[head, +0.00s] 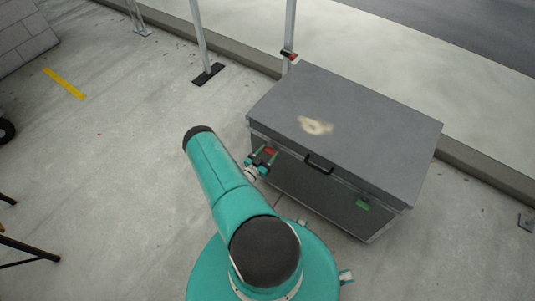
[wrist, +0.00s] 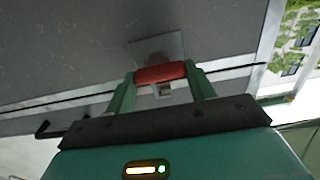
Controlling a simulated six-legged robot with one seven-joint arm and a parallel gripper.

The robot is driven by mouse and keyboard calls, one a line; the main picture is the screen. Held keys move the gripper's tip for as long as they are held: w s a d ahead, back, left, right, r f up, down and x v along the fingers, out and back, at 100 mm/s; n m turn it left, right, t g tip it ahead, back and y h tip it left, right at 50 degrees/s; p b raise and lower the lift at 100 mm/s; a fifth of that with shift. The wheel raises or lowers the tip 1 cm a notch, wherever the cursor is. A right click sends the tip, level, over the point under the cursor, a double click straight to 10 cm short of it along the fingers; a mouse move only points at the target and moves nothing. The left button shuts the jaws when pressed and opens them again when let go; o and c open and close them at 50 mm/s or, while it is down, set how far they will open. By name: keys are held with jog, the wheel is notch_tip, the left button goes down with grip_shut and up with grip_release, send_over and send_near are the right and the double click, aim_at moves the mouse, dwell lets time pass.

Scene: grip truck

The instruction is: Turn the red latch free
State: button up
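The red latch (wrist: 160,74) is on the front of a grey case, on a pale metal plate (wrist: 156,47). It lies almost level across the wrist view, tilted a little. In the head view the red latch (head: 270,151) is at the case's upper left front, partly hidden by my gripper. My gripper (head: 262,160) is at the latch. In the wrist view its two green fingers (wrist: 160,76) stand one at each end of the red latch, with no clear gap on either side, so it looks shut on it.
The grey case (head: 365,128) has a black handle (head: 319,163) right of the latch and a green latch (head: 362,204) farther right. A pale worn patch (head: 314,125) marks its lid. Metal posts stand behind. Open floor (head: 120,140) lies to the left.

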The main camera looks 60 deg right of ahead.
jog(key=shift+m, duration=0.3)
jog(key=m, duration=0.9)
jog(key=shift+s, duration=0.1)
jog(key=shift+a+f+m, duration=0.1)
jog(key=shift+f+m, duration=0.05)
jog(key=shift+m, duration=1.9)
jog(key=shift+f+m, duration=0.1)
jog(key=shift+m, duration=1.95)
jog(key=o, duration=1)
jog(key=shift+c, duration=0.2)
jog(key=shift+a, duration=0.1)
